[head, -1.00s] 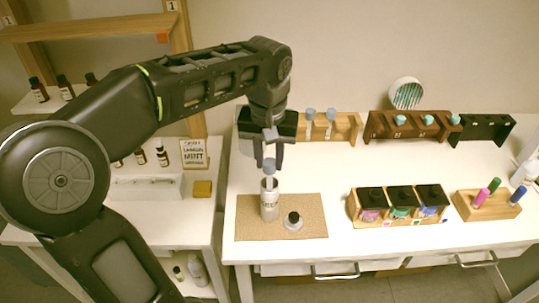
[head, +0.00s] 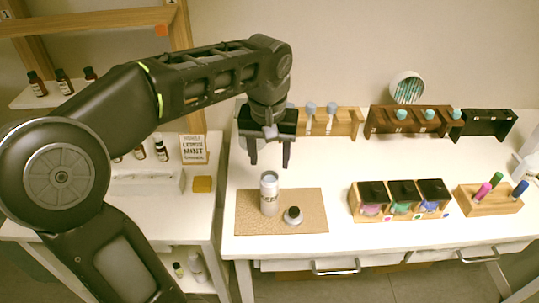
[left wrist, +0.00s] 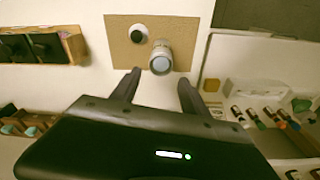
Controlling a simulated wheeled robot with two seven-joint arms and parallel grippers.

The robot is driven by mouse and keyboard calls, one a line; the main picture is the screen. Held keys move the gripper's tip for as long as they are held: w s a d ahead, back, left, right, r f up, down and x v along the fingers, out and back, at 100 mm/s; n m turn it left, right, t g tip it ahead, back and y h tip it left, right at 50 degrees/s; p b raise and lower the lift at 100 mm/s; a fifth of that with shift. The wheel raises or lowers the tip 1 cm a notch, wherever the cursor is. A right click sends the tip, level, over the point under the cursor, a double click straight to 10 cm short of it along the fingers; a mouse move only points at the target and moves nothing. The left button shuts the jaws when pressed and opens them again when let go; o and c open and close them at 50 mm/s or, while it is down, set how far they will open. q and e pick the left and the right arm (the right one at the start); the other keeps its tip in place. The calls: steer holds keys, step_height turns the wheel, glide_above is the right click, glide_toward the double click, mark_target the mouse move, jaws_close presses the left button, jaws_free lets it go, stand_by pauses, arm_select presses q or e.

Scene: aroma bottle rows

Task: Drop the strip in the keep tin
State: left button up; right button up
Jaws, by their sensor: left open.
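The keep tin (head: 269,198), a pale silver cylinder, stands upright on a tan mat (head: 250,226). A blue-grey round top, which looks like the strip's head (head: 269,177), shows at its mouth; the rest of the strip is hidden. In the left wrist view, the tin (left wrist: 164,48) has the blue-grey disc (left wrist: 160,64) in its opening. My left gripper (head: 269,165) is open and empty, pointing down just above the tin, apart from it. A lid with a black knob (head: 293,216) lies on the mat beside the tin. My right gripper is not in view.
Behind is a light wooden rack (head: 345,122) with two blue-grey-headed strips, then a brown rack (head: 385,122) and a black rack (head: 487,123). Black-lidded jars (head: 402,198) and a marker block (head: 490,202) stand to the right. Clear white table lies between.

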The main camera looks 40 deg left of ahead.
arm_select(q)
steer(key=shift+r, duration=0.25)
step_height(320, 180, up, 7)
steer(key=p, duration=0.3)
steer(key=shift+s+d+r, duration=0.15)
steer(key=shift+s+d, duration=0.05)
steer(key=shift+s, duration=0.25)
stand_by(0.7)
